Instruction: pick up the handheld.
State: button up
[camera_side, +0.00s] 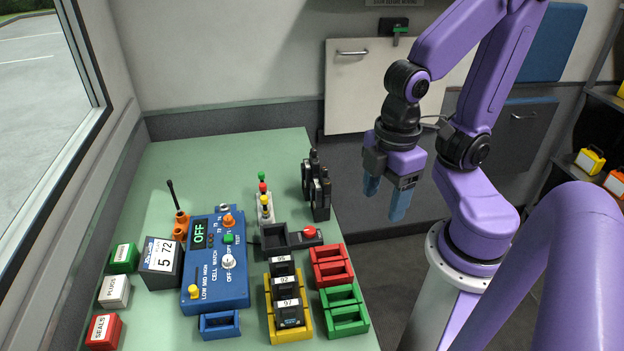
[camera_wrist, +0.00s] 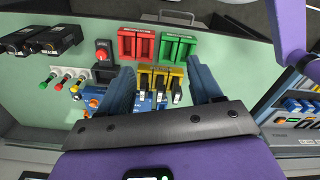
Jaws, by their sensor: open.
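An orange piece with an upright black antenna (camera_side: 172,197) stands at the left of the green table, behind a black box; it looks like a handheld radio, but its lower part is hidden. Two black upright devices (camera_side: 316,186) stand side by side near the table's right edge, also in the wrist view (camera_wrist: 40,39); I cannot tell which of these is the handheld. My gripper (camera_side: 386,197) is open and empty, with blue fingers pointing down, in the air right of the black devices. The fingers also frame the wrist view (camera_wrist: 163,78).
A blue tester (camera_side: 215,270) reads OFF. A yellow rack (camera_side: 290,333) holds black numbered batteries. Red (camera_side: 332,265) and green racks (camera_side: 344,309) stand beside it. A black box (camera_side: 160,263) reads 5 72. A window is left.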

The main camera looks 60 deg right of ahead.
jog(key=shift+o, duration=0.4)
jog(key=w+r+m, duration=0.1)
jog(key=w+m, duration=0.9)
jog(key=r+m, duration=0.2)
jog(key=m, duration=2.8)
send_over(314, 151)
notch_tip(314, 151, down, 17)
jog(key=shift+f, duration=0.2)
